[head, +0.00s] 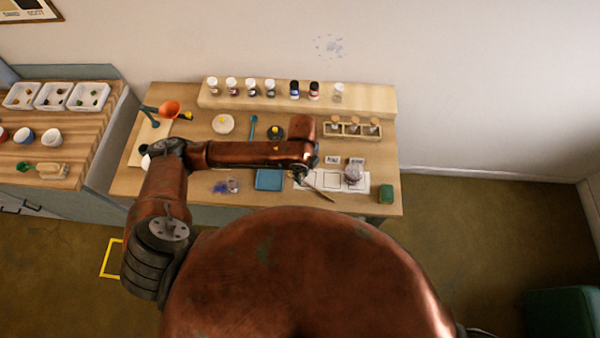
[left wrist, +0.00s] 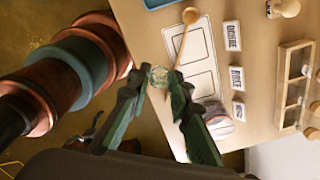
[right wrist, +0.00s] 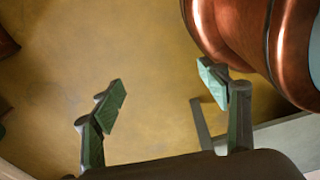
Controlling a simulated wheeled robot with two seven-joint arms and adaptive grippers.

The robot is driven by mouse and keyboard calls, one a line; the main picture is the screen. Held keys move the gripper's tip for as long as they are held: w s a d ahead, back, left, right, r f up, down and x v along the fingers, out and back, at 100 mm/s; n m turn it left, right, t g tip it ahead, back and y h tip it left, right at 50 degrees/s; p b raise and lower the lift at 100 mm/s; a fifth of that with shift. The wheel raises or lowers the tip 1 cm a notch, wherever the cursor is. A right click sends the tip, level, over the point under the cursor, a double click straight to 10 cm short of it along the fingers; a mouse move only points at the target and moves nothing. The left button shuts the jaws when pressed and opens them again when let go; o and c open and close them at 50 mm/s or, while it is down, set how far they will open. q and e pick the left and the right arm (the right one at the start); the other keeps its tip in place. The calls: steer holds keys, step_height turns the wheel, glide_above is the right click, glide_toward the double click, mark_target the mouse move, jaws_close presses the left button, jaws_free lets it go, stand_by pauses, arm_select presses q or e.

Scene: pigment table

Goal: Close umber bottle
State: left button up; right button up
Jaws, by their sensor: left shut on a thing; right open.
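My left gripper (left wrist: 157,82) is shut on a small pale, glassy thing (left wrist: 158,75) at its fingertips, near the table's front edge. What that thing is I cannot tell. In the head view the arm (head: 250,153) reaches over the table and largely hides this gripper. I cannot single out the umber bottle by a label. A wooden rack (left wrist: 291,90) has several cork-topped bottles; it also shows in the head view (head: 345,131). A rounded grey-pink vessel (left wrist: 217,121) stands near the printed cards. My right gripper (right wrist: 165,85) is open and empty above the floor.
A wooden spoon (left wrist: 183,36) lies over a white sheet (left wrist: 200,72), its handle end close to the left fingers. Several small bottles line the back shelf (head: 370,98).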

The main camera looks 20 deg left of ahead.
steer(key=shift+c, duration=0.3)
steer(key=shift+d, duration=0.1)
steer(key=shift+c, duration=0.8)
arm_select(q)
steer(key=shift+w+a+f+n+b, duration=0.1)
steer(key=shift+a+n+b, duration=0.1)
steer(key=shift+n+b, duration=0.25)
arm_select(e)
steer(key=shift+f, duration=0.4)
steer(key=shift+c, duration=0.8)
steer(key=f+b, duration=0.5)
steer(key=shift+s+d+f, duration=0.1)
steer(key=shift+s+f, duration=0.1)
steer(key=shift+f, duration=0.05)
steer(key=shift+c, duration=0.4)
arm_select(q)
steer(key=a+n+b, duration=0.7)
steer(key=n+b, duration=0.1)
steer(key=n, duration=1.3)
steer(key=shift+a, duration=0.15)
arm_select(e)
step_height(320, 180, down, 8)
steer(key=shift+s+a+r, duration=0.15)
steer(key=shift+s+a, duration=0.2)
steer(key=shift+s, duration=0.05)
arm_select(q)
steer(key=shift+r, duration=0.2)
arm_select(e)
steer(key=shift+c, duration=0.2)
